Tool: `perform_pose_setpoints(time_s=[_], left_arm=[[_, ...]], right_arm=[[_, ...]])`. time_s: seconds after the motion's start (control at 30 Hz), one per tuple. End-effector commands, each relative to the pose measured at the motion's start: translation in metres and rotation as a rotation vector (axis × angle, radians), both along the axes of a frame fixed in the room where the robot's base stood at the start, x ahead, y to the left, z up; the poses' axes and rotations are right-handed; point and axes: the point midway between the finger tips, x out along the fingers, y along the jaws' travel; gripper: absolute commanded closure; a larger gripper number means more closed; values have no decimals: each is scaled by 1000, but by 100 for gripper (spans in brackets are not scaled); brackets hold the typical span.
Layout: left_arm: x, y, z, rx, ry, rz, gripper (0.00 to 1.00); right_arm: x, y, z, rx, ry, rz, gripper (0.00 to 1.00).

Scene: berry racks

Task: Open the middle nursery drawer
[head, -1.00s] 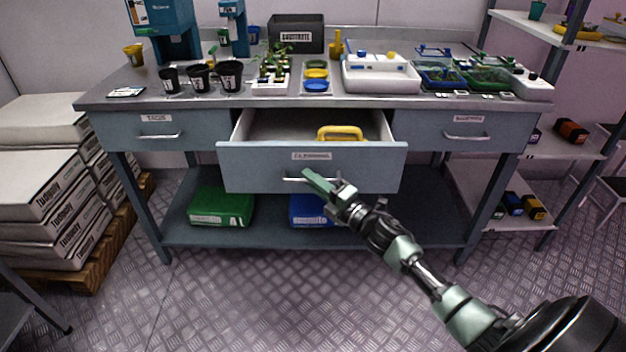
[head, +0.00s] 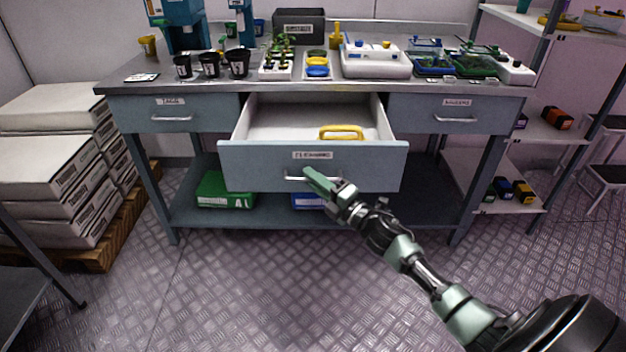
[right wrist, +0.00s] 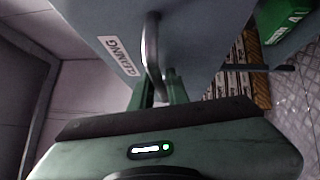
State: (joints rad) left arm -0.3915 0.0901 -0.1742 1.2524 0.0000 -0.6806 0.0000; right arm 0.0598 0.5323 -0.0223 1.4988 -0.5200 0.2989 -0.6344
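The middle drawer (head: 250,164) of the grey workbench is pulled well out, its front labelled "CLEANING". A yellow handled item (head: 342,132) lies inside on the pale drawer floor. My right gripper (head: 311,175) is at the drawer's metal bar handle (head: 293,179). In the right wrist view the handle (right wrist: 151,48) runs down between the green fingers (right wrist: 160,90), which are closed around it. The fingertips are partly hidden behind the handle there. My left gripper is not in view.
Closed drawers flank it at left (head: 205,112) and right (head: 413,114). Pots, trays and seedlings stand on the benchtop (head: 375,87). Stacked boxes (head: 45,165) on a pallet stand at left, shelving (head: 560,130) at right. The floor (head: 250,280) in front is clear.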

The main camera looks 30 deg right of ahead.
Motion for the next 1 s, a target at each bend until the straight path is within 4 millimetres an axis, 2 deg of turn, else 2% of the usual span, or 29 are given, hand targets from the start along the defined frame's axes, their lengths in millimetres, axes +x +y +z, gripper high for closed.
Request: perform_pose_setpoints(time_s=[0.37,0.8,1.0], left_arm=[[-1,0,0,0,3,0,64],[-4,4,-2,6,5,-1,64],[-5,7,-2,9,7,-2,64]], right_arm=[[-4,-1,-2,1,2,0,80],[-65,-16,-10,1,2,0,80],[-75,-19,-11,1,0,0,80]])
